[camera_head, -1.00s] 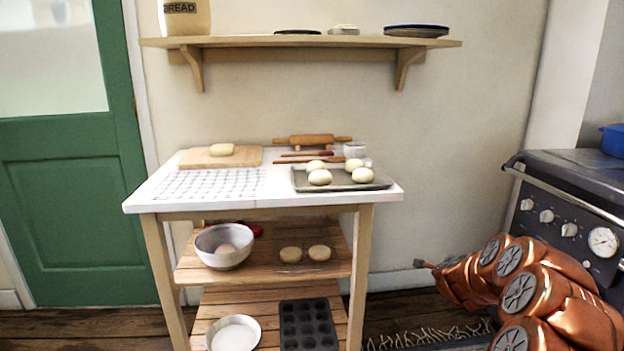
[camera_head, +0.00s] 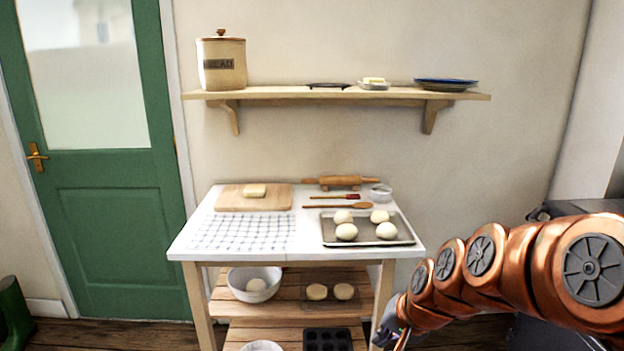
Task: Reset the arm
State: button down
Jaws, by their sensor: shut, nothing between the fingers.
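My copper-coloured arm comes in from the right edge and reaches left and down. My gripper (camera_head: 386,332) is at its end, low in the picture, just right of the table's front right leg. It is small and partly cut off by the lower edge. It is shut and holds nothing. It hangs below the level of the white tabletop (camera_head: 305,252), apart from the things on it.
The table bears a baking tray (camera_head: 408,232) with several dough balls, a checked cloth (camera_head: 243,232), a board (camera_head: 230,203) and a rolling pin (camera_head: 340,182). Lower shelves (camera_head: 290,284) hold a bowl (camera_head: 240,280). A wall shelf (camera_head: 300,96) is above. A green door (camera_head: 110,240) stands left.

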jog(key=s+d+r+n+g+h+p, duration=0.1)
jog(key=s+r+g+p, duration=0.1)
jog(key=s, duration=0.7)
jog(key=s+d+r+n+g+h+p, duration=0.1)
jog(key=s+r+p, duration=0.3)
jog(key=s, duration=0.5)
jog(key=s+d+r+n+g+h+p, duration=0.1)
jog(key=s+d+r+n+g+p, duration=0.1)
jog(key=s, duration=0.8)
jog(key=shift+d+r+n+g+p, duration=0.25)
jog(key=shift+r+n+g+p, duration=0.3)
jog(key=shift+r+n+g, duration=0.15)
